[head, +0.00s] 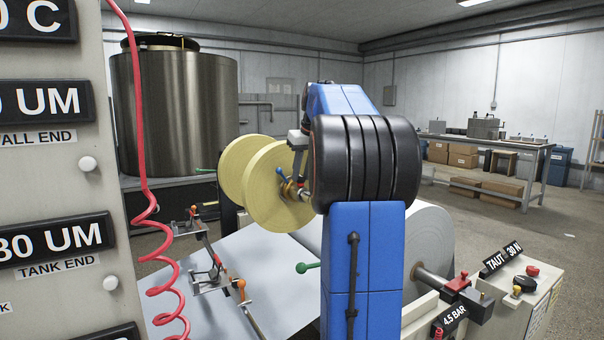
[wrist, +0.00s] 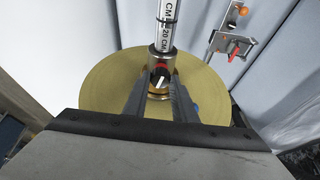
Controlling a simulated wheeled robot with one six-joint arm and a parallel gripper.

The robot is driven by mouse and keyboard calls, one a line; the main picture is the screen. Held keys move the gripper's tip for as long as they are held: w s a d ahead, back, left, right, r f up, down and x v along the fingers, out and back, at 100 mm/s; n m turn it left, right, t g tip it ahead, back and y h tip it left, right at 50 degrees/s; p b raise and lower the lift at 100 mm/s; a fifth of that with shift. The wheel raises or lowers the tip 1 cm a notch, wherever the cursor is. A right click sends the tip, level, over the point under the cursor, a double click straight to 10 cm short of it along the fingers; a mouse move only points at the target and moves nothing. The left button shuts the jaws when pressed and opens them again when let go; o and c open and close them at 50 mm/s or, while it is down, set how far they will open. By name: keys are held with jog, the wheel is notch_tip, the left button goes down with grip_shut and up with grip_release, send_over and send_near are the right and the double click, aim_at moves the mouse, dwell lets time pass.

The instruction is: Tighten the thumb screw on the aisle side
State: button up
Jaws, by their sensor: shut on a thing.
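The thumb screw (wrist: 160,79) shows in the wrist view as a small dark knob with a white line and a red mark, on a metal collar (wrist: 161,57) around a rod marked in centimetres (wrist: 167,22). My gripper (wrist: 160,88) is shut on the thumb screw, one finger on each side. A pale yellow disc (wrist: 105,82) lies behind the collar. In the head view my gripper (head: 300,180) is at the brass-and-steel hub of the near yellow disc (head: 265,185). My blue and black arm hides part of that area, and the screw is too small to make out there.
A paper roll (head: 431,240) and a control box (head: 532,288) stand right of my arm. Clamps with orange knobs (head: 239,284) sit over the pale sheet at lower left. A red coiled hose (head: 165,268) hangs beside the gauge panel (head: 52,170). A steel tank (head: 175,110) stands behind.

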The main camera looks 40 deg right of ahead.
jog(key=m, duration=0.2)
jog(key=m+h, duration=0.1)
jog(key=m, duration=0.1)
jog(key=shift+w+a+g+h, duration=0.2)
jog(key=shift+g+h, duration=0.1)
jog(key=shift+g, duration=0.1)
jog(key=m+g+h, duration=0.1)
jog(key=m, duration=0.2)
jog(key=shift+a+m, duration=0.1)
jog(key=shift+m, duration=0.3)
jog(key=m, duration=0.2)
jog(key=m+g, duration=0.1)
jog(key=m, duration=0.1)
jog(key=shift+w+g+h, duration=0.2)
jog(key=shift+g+h, duration=0.1)
jog(key=shift+w+m+g, duration=0.1)
jog(key=shift+m+g, duration=0.7)
jog(key=shift+m, duration=1.4)
jog(key=o, duration=1)
jog(key=shift+o, duration=0.2)
